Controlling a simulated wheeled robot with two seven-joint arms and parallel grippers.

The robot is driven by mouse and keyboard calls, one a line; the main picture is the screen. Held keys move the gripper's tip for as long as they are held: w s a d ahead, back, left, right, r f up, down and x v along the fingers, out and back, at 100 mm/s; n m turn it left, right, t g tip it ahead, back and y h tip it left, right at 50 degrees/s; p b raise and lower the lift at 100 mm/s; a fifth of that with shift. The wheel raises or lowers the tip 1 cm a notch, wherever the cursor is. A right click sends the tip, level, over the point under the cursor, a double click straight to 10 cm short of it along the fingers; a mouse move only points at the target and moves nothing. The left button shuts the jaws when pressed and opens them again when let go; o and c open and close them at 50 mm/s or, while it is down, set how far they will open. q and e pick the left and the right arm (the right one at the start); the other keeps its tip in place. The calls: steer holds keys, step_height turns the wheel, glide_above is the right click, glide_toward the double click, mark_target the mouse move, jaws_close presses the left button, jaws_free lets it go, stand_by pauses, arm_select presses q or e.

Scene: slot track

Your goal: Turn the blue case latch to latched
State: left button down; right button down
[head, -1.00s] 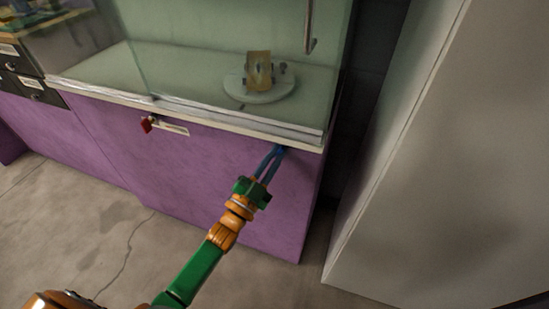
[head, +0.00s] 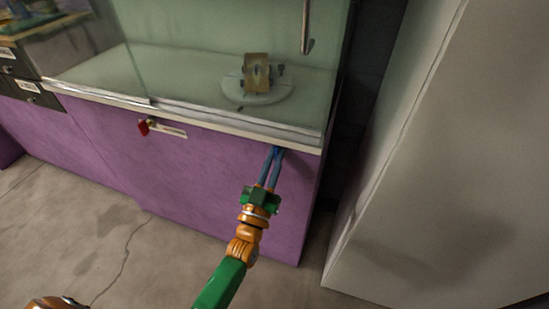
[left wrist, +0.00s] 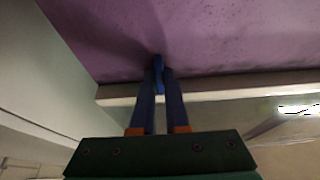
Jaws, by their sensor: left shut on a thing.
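The blue case latch (left wrist: 158,62) shows in the left wrist view as a small blue piece on the purple front panel, just by the pale ledge. My left gripper (left wrist: 158,88) has its two blue fingers closed on it, one on each side. In the head view the left gripper (head: 277,152) reaches up to the panel's upper right corner, under the counter edge. There the fingertips cover most of the latch, so its exact angle is hard to tell. My right gripper is in neither view.
The purple case front (head: 215,185) has a red knob (head: 144,127) beside a pale label plate, left of the gripper. Above is a glass case with a small brown object on a round white stand (head: 258,96). A large pale panel (head: 450,160) stands at right. Concrete floor lies below.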

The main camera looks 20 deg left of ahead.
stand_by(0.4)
arm_select(q)
steer(key=c, duration=1.2)
jaws_free()
steer(key=v, duration=0.7)
steer(key=shift+f, duration=0.15)
